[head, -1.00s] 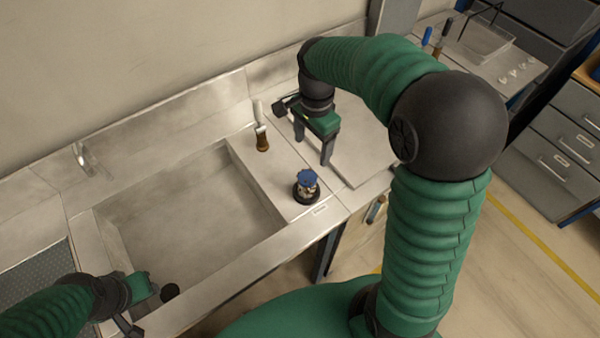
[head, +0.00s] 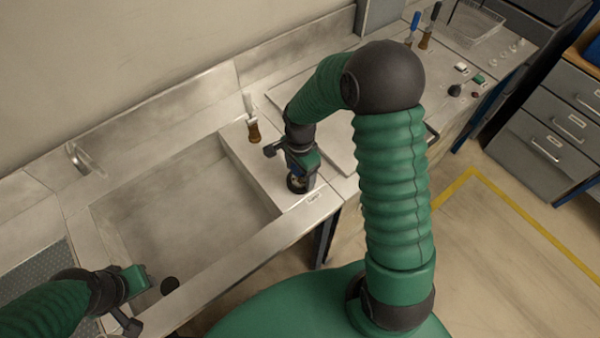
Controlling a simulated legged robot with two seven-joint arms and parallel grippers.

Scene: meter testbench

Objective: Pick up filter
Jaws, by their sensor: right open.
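The filter appears to be the small upright fitting (head: 298,185) with a dark round base, standing on the metal ledge right of the sink. Its blue top, seen earlier, is now mostly hidden by my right gripper (head: 299,175). The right gripper points down over the fitting, with its open fingers around or beside its upper part; I cannot tell whether they touch it. My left gripper (head: 148,284) is at the lower left over the sink's near corner, and its finger opening is not clear.
The sink basin (head: 190,205) is empty in its middle. A black round object (head: 170,286) is near the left gripper. Tools and a wire basket (head: 472,24) are on the far right bench.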

